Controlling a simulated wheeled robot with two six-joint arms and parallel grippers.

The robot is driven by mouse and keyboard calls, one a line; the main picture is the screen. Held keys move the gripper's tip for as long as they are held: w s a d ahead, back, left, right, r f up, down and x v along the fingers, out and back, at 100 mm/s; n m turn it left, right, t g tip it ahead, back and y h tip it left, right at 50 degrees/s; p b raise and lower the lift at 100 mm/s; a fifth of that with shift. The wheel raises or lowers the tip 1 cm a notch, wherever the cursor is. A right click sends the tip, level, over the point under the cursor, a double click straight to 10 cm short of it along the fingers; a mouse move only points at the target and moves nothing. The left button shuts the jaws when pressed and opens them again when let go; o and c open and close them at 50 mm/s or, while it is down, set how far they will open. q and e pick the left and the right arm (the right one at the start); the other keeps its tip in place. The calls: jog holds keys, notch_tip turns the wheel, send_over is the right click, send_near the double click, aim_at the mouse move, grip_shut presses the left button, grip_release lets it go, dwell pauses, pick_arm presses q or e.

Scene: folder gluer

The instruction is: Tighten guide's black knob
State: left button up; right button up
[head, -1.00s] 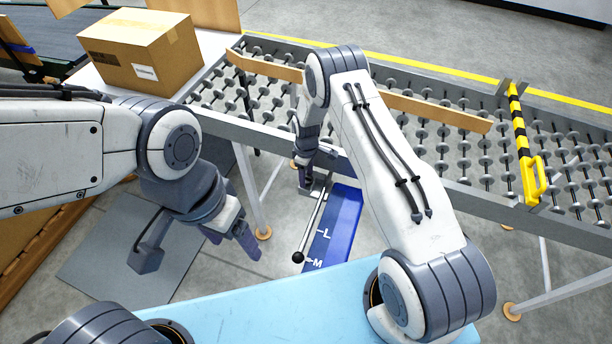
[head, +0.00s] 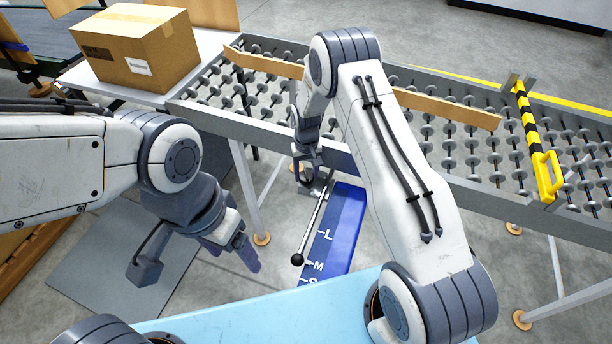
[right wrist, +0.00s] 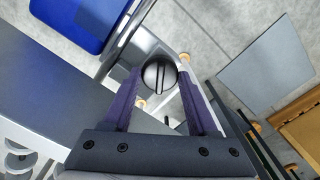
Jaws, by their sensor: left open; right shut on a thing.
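The black knob (right wrist: 160,75), round with a raised grip bar across its face, shows in the right wrist view between the purple fingers of my right gripper (right wrist: 160,88). That gripper is shut on it. In the head view my right gripper (head: 308,170) is at the near rail of the roller conveyor, and the knob is hidden there by the gripper. My left gripper (head: 198,258) is open and empty, low at the left, apart from the conveyor. A long wooden guide bar (head: 262,62) lies across the rollers, partly hidden behind my right arm.
A metal lever with a black ball end (head: 297,259) hangs beside a blue scale panel (head: 345,215) marked L, M and S. A cardboard box (head: 142,45) stands at the upper left. A yellow handle (head: 548,176) is at the right. A light blue surface (head: 250,312) lies in front.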

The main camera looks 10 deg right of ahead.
aim_at(306, 174)
jog(key=m+b, duration=0.1)
jog(key=m, duration=0.2)
jog(key=shift+m, duration=0.3)
jog(key=shift+m+b, duration=0.6)
jog(key=shift+m, duration=0.9)
jog(key=o, duration=1.4)
jog(key=shift+r+b, duration=0.9)
jog(key=shift+r, duration=4.4)
